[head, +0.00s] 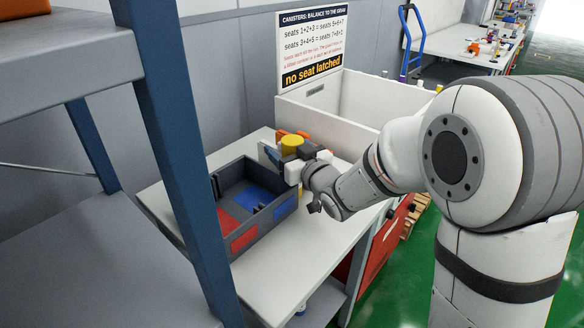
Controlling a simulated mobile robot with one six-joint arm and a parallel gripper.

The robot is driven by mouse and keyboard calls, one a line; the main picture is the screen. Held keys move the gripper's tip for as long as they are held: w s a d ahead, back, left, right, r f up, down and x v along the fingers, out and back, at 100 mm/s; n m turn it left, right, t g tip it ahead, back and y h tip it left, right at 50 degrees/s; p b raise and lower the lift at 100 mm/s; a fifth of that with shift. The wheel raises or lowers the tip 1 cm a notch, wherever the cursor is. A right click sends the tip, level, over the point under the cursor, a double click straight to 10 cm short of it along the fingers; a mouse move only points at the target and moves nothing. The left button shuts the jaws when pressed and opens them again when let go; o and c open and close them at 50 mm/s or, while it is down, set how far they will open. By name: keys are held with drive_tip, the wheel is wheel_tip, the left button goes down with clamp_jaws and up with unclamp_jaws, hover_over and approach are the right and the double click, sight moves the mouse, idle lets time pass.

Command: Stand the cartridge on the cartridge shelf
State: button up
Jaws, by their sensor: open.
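My gripper (290,163) is over the white table, at the back right edge of a dark grey bin. It is open. A yellow round-topped piece (291,142) shows right at the gripper; I cannot tell whether it is the cartridge or whether it stands between the fingers. An orange piece (281,133) shows just behind it, partly hidden. No cartridge can be clearly made out, and no shelf is marked as the cartridge shelf. A grey rack with blue posts (168,110) fills the left side; its lower shelf (85,265) looks bare.
The dark grey bin (222,183) has red and blue panels and stands on the white table (318,232). A white open box (370,101) and a sign (312,45) are behind. The rack's front post stands close to the bin. The table front is clear.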

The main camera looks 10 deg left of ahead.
drive_tip(key=c, duration=1.2)
drive_tip(key=shift+c, duration=0.9)
drive_tip(key=shift+r, duration=0.15)
